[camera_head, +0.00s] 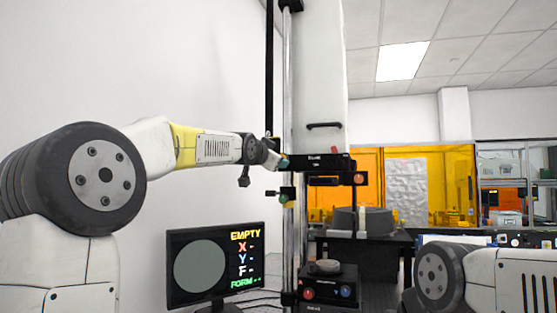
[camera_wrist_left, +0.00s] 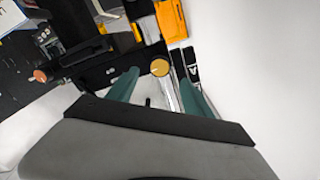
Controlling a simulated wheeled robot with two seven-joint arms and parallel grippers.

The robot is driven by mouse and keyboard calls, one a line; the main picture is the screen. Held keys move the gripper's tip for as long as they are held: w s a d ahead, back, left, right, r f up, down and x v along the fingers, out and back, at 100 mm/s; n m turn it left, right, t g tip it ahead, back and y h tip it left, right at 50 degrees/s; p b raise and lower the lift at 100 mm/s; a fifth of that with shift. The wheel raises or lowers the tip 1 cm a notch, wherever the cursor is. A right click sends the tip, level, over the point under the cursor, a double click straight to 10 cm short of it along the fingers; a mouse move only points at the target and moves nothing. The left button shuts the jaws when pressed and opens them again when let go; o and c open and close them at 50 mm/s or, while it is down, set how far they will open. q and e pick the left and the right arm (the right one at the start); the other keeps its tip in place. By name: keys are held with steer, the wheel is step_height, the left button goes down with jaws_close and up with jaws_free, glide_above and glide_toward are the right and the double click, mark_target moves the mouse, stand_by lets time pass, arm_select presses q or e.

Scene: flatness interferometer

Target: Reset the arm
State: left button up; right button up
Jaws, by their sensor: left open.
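My left arm reaches in from the left in the head view, with its gripper (camera_head: 282,162) beside the metal column of the interferometer (camera_head: 318,163). In the left wrist view the teal fingers of the left gripper (camera_wrist_left: 160,85) are apart. A round brass-coloured knob (camera_wrist_left: 160,67) shows between and just beyond the fingertips; I cannot tell whether they touch it. Below the gripper in the head view is a green knob (camera_head: 284,198) on the column. The base carries a dark round stage (camera_head: 325,268). My right arm shows at lower right, its gripper out of frame.
A monitor (camera_head: 215,265) at lower left reads "EMPTY" with X, Y, F and FORM blank beside a grey disc. A red knob (camera_head: 309,294) and a blue knob (camera_head: 345,291) sit on the base front. A dark table (camera_head: 365,255) with a grey cylinder stands behind.

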arm_select(q)
steer(key=shift+s+a, duration=0.15)
steer(key=shift+s, duration=0.45)
steer(key=s+a+f+n+g+y, duration=0.1)
steer(key=s+a+f+n+g, duration=0.2)
steer(key=s+f, duration=0.9)
steer(key=s+a+f+n+g+y, duration=0.1)
steer(key=s+a+f+n+g, duration=0.2)
steer(key=s+f, duration=1)
steer(key=s+a+f+n+g+y, duration=0.1)
steer(key=s+a+f+n+g, duration=0.2)
steer(key=s+f, duration=0.9)
steer(key=s+a+g, duration=0.2)
steer(key=shift+s+a+f, duration=0.2)
steer(key=shift+a+f, duration=0.05)
steer(key=shift+a, duration=0.05)
